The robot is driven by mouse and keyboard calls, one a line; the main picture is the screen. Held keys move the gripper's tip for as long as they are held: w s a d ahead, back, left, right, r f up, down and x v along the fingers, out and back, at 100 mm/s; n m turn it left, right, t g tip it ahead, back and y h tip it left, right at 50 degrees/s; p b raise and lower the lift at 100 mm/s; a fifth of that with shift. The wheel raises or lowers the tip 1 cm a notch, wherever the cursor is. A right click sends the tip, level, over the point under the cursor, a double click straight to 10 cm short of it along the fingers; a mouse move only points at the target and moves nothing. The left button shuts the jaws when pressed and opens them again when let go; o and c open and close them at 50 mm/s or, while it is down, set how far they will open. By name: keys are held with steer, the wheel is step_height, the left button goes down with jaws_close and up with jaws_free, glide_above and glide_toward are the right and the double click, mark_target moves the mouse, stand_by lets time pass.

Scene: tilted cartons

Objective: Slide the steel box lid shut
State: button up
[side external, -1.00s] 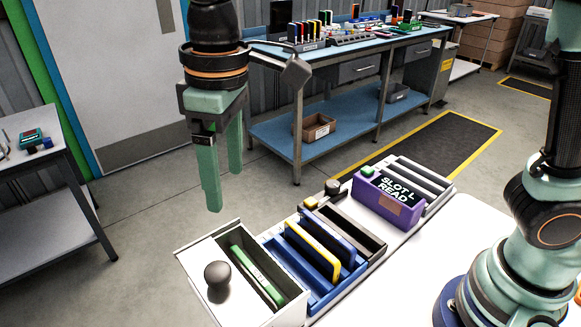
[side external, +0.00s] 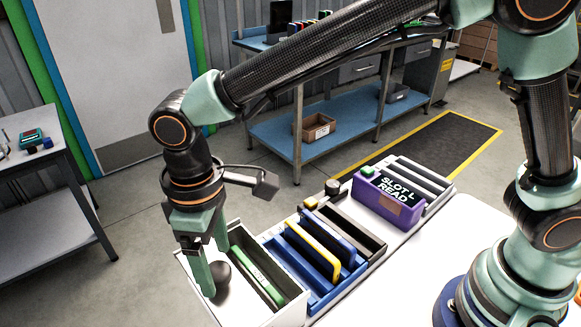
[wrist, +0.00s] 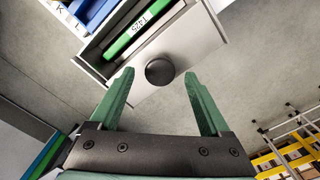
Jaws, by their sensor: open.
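The steel box (side external: 294,307) stands at the near end of the bench, its lid (side external: 236,306) part open. A green cartridge (side external: 257,276) shows in the uncovered part. A dark round knob (side external: 221,272) stands on the lid. My gripper (side external: 215,269) points down over the lid with its fingers open, the knob at the fingertips and partly hidden by one finger. In the wrist view the knob (wrist: 160,71) lies between and just beyond the two open fingertips (wrist: 160,80), apart from both. The lid (wrist: 190,50) is pale grey there.
A blue rack (side external: 316,300) with blue and yellow cartridges stands right beside the box. A purple block (side external: 388,200) marked "SLOT L READ" and a grey slotted rack (side external: 425,178) are farther along. The floor left of the box is clear.

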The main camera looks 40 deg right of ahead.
steer(key=shift+f, duration=0.65)
jaws_close()
steer(key=shift+d+r, duration=0.1)
steer(key=shift+d, duration=3.3)
jaws_free()
